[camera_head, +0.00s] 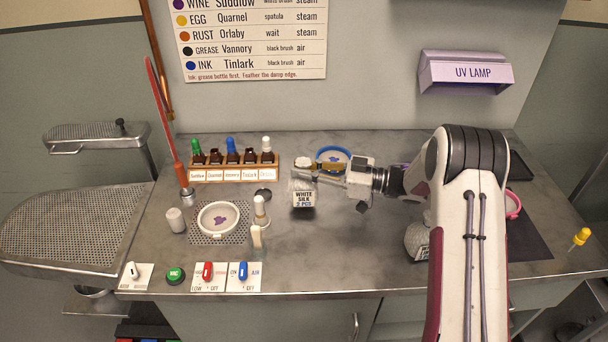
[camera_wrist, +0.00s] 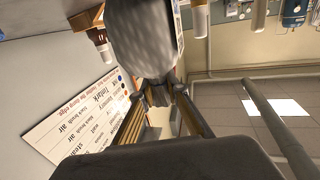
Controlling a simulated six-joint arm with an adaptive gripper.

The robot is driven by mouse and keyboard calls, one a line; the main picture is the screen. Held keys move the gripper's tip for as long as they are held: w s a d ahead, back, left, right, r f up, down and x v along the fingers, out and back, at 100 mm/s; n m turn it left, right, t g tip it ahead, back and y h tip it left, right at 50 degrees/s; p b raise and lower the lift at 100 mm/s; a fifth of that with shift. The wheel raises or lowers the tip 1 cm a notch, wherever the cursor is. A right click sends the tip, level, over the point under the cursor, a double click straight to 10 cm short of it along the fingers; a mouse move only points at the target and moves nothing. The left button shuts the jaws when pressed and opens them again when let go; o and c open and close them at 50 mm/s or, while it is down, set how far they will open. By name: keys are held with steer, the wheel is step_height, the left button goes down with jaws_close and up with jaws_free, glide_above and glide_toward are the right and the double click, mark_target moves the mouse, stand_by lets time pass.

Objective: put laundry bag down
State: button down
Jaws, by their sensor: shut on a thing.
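The laundry bag (camera_head: 303,197) is a pale, rounded mesh bag with a "WHITE SILK 2 PCS" label. It is at the middle of the counter. My gripper (camera_head: 302,177) reaches it from the right and is shut on its upper part. In the wrist view the bag (camera_wrist: 146,36) fills the top middle, pinched between the fingertips (camera_wrist: 165,92) of my gripper. Whether its bottom touches the counter I cannot tell. A second pale mesh bag (camera_head: 416,240) stands to the right, partly hidden by my arm.
Behind stands a wooden rack (camera_head: 233,174) of bottles. A blue-rimmed bowl (camera_head: 333,155) is just behind my gripper. A round white hoop (camera_head: 219,218) with a purple stain, small bottles and switches lie to the left. The counter (camera_head: 330,250) in front of the held bag is clear.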

steer(key=shift+f, duration=1)
steer(key=shift+f, duration=0.1)
steer(key=c, duration=2)
jaws_free()
steer(key=shift+s+d, duration=0.1)
steer(key=shift+d, duration=0.4)
steer(key=v, duration=1.1)
